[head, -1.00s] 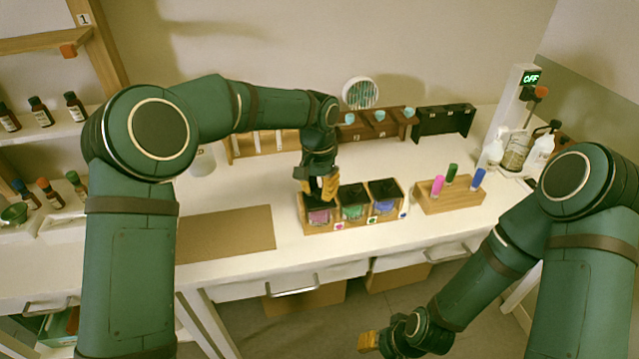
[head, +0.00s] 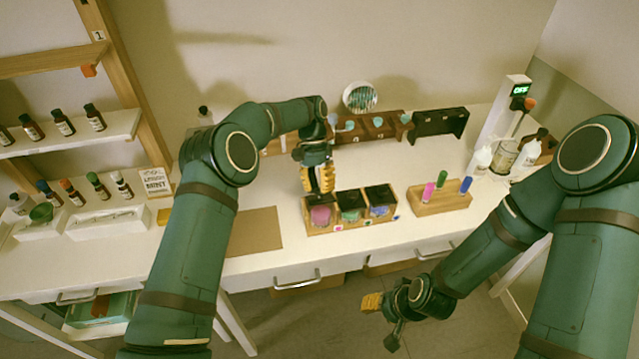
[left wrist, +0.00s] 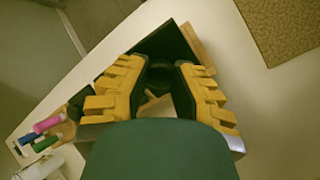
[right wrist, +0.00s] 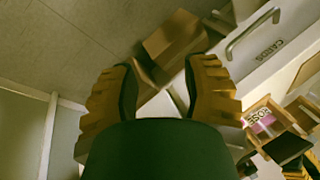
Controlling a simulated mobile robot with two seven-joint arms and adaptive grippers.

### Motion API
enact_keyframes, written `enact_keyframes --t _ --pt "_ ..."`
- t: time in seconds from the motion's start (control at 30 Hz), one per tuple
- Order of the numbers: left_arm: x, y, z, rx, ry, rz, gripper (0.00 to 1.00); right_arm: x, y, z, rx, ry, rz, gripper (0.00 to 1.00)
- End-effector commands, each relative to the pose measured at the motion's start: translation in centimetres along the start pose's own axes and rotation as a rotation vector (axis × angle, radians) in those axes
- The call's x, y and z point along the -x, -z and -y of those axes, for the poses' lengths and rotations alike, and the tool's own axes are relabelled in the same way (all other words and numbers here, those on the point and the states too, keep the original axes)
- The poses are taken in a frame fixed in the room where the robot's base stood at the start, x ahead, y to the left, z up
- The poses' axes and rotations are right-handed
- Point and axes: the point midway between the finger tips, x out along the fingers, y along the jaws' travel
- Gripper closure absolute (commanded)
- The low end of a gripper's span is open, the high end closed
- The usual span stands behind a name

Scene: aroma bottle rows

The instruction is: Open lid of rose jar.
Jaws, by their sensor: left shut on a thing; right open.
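The rose jar (head: 320,214), pink glass, stands in the left slot of a wooden rack; its ROSE label (right wrist: 262,123) shows at the right of the right wrist view. My left gripper (head: 319,190) points down right above it. In the left wrist view the gripper (left wrist: 158,82) is shut on the dark knob of the black square lid (left wrist: 175,40). I cannot tell whether the lid is seated or slightly raised. My right gripper (head: 372,302) is open and empty, low in front of the table; its fingers (right wrist: 160,85) are apart.
Green (head: 350,208) and blue (head: 380,205) jars with black lids stand beside it. A wooden block (head: 440,203) with pink, green and blue vials is to the right. A brown mat (head: 255,232) lies left. Drawers are below the table edge.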

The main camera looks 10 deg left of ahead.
Motion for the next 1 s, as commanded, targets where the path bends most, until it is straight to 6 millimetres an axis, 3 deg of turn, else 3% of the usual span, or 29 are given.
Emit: enact_keyframes --t 0.7,0.83,1.0 --pt "-0.2 0.1 0.2 0.001 -0.033 0.040 1.00 0.5 0.1 0.1 0.000 0.001 0.000 0.54" --pt "-0.2 0.1 0.2 0.001 -0.032 0.039 1.00 0.5 0.3 0.3 -0.027 -0.001 -0.008 1.00" --pt "-0.2 0.1 0.2 0.001 -0.032 0.039 1.00 0.7 1.8 1.6 -0.213 -0.004 -0.051 1.00"
